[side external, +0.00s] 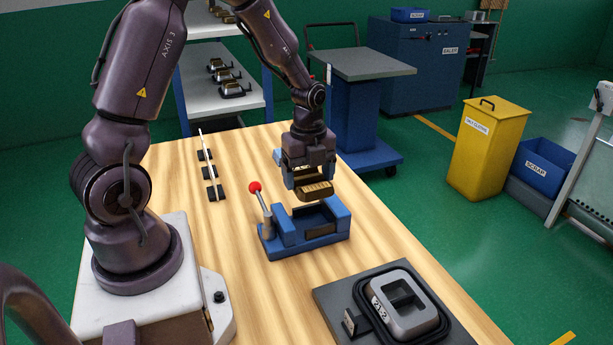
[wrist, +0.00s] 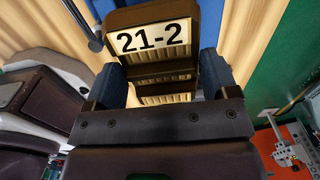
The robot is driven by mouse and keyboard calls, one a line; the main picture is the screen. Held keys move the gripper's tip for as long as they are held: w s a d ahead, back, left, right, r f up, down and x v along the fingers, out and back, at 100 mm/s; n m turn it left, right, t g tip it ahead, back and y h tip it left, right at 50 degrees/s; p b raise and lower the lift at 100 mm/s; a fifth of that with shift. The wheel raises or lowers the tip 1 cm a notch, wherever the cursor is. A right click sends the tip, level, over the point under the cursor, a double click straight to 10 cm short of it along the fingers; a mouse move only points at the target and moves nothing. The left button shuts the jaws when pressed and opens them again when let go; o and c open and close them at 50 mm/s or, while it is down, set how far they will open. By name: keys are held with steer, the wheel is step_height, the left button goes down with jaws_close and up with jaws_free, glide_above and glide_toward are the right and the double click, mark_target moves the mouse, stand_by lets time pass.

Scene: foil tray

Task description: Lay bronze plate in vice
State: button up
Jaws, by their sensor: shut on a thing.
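The bronze plate (side external: 316,190) is between the blue fingers of my gripper (side external: 306,176). In the wrist view the plate (wrist: 152,22) shows a white label reading "21-2", with ribbed parts behind it, between the two blue fingers of my gripper (wrist: 163,78). The blue vice (side external: 284,238) sits on the wooden table, with a red-knobbed lever at its left. The plate is held over the back part of the vice and appears to be above its open slot. I cannot tell the exact gap between them.
A grey block marked 21-2 (side external: 405,307) sits on a dark base with a black cable at the table's front right. A thin rod on black supports (side external: 209,172) lies left of the vice. A yellow bin (side external: 486,150) and blue cart (side external: 352,115) stand beyond the table.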

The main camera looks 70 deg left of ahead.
mark_target(308, 183)
steer(key=shift+f, duration=2.95)
steer(key=shift+f, duration=0.85)
steer(key=shift+a+f, duration=0.2)
steer(key=shift+f, duration=0.5)
stand_by(0.5)
steer(key=o, duration=1)
steer(key=shift+d+r, duration=0.15)
steer(key=shift+r, duration=2.1)
steer(key=shift+o, duration=0.8)
steer(key=shift+r, duration=2)
